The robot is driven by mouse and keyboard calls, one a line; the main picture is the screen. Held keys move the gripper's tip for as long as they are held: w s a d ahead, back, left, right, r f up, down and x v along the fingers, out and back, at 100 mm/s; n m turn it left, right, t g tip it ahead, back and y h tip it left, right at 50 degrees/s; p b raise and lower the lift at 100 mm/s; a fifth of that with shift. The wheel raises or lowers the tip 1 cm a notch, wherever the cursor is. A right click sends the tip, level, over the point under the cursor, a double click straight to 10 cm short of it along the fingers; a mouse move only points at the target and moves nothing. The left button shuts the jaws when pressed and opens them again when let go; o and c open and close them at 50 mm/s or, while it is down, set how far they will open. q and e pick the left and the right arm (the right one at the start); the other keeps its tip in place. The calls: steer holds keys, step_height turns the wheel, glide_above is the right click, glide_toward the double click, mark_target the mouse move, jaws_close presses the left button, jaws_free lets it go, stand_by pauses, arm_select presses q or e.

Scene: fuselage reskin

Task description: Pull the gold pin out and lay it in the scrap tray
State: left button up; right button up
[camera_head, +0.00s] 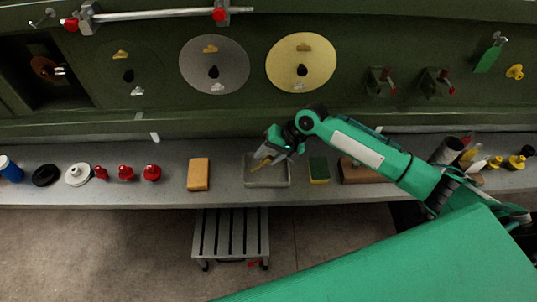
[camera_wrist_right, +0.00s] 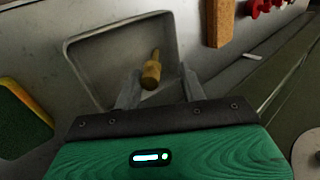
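The gold pin (camera_wrist_right: 151,70) is in the right wrist view, between the two finger tips, with a gap on each side of it. It appears to lie in the scrap tray (camera_wrist_right: 75,62), a shallow grey tray, but its exact contact with the floor is hard to tell. In the head view the tray (camera_head: 267,185) sits on the grey shelf. My right gripper (camera_head: 266,158) reaches down over the tray, its fingers apart and not touching the pin. My left gripper is out of view.
An orange block (camera_head: 198,174) stands left of the tray and a yellow-green sponge (camera_head: 318,169) right of it. Red knobs (camera_head: 126,173) line the shelf farther left. The green fuselage panel (camera_head: 150,75) rises behind. A slatted step (camera_head: 231,235) stands below.

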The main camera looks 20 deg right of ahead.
steer(key=shift+d+r, duration=0.1)
steer(key=shift+d+r, duration=0.2)
steer(key=shift+r, duration=0.05)
steer(key=b+v, duration=0.4)
steer(key=v, duration=0.9)
